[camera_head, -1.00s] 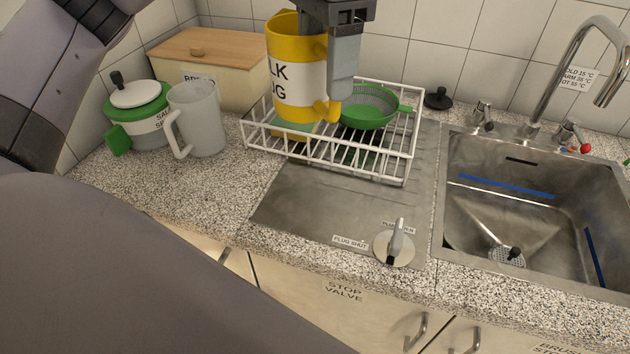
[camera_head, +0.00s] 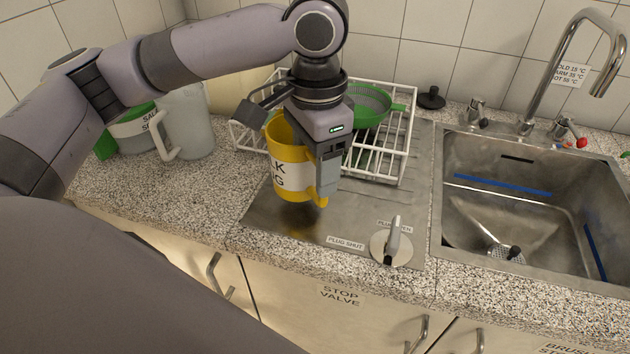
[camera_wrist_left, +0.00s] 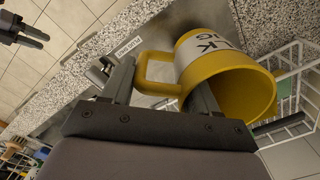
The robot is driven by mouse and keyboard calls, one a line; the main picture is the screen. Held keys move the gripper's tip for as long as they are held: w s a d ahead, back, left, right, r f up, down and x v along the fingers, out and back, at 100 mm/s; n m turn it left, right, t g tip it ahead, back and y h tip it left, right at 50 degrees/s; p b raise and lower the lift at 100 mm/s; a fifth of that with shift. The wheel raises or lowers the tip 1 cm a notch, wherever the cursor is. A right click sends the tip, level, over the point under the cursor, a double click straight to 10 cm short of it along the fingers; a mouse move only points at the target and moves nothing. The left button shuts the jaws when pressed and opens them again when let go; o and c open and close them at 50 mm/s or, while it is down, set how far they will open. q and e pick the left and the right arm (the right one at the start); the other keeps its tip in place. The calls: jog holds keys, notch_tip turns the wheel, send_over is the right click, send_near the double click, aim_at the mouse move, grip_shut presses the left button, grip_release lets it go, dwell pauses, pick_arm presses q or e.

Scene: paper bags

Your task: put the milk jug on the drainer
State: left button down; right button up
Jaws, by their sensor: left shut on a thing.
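The milk jug (camera_head: 291,180) is yellow with a white lettered band, and it is upright in the head view. My left gripper (camera_head: 322,185) is shut on its handle, at the jug's right side. The left wrist view shows the handle (camera_wrist_left: 150,70) between the fingers and the jug's open mouth. The jug is over the steel drainer (camera_head: 350,205), in front of the white wire rack (camera_head: 376,174). I cannot tell whether its base touches the steel. A dark part at the upper left of the wrist view looks like my right gripper (camera_wrist_left: 20,32); its opening is unclear.
A green colander (camera_head: 368,105) sits in the rack. A pale jug (camera_head: 188,125) and a green-and-white pot (camera_head: 133,128) stand on the counter at left. The plug lever (camera_head: 393,240) stands at the drainer's front right. The sink (camera_head: 530,205) is at right.

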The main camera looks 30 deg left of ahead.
pick_arm(q)
jog(key=shift+f, duration=1.8)
jog(key=shift+f, duration=0.1)
jog(key=shift+c, duration=1.4)
grip_release()
notch_tip(320, 180, up, 12)
jog(key=shift+r+p, duration=0.15)
jog(key=shift+p, duration=0.3)
